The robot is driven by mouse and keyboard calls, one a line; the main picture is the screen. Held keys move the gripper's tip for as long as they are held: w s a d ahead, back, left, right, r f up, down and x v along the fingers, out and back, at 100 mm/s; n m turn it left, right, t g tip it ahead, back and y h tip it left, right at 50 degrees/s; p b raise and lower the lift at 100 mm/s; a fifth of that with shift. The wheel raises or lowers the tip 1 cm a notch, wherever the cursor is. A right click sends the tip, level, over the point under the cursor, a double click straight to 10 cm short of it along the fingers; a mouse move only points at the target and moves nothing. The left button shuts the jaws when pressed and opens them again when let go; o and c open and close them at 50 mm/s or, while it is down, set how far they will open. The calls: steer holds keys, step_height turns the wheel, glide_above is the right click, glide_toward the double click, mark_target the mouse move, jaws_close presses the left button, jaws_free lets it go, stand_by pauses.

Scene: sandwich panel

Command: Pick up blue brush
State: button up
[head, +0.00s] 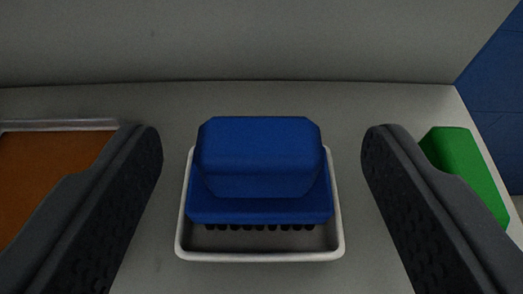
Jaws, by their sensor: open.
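The blue brush (260,165) sits in a small white tray (260,256) in the middle of the head view. Its raised blue block faces up and a row of dark bristles shows along its near lower edge. My gripper (262,145) is open. One dark finger is to the left of the brush and tray and the other is to the right. Both fingers appear clear of the brush, with gaps on each side. How high the fingertips are relative to the brush is hard to tell.
A tray with a brown-orange surface (45,175) and a metal rim lies at the left, partly behind the left finger. A green block (465,170) stands at the right, partly behind the right finger. A grey wall (240,40) closes the back, with blue beyond the right edge.

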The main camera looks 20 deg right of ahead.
steer(key=c, duration=1.1)
steer(key=shift+r, duration=0.1)
steer(key=s+a+r, duration=0.1)
steer(key=s+a, duration=0.2)
steer(key=a, duration=0.1)
steer(key=s+a+r, duration=0.2)
steer(key=s+a, duration=0.1)
steer(key=a, duration=0.1)
steer(key=s+a+r, duration=0.2)
steer(key=s+a, duration=0.2)
steer(key=shift+a+p, duration=0.25)
steer(key=shift+p, duration=0.05)
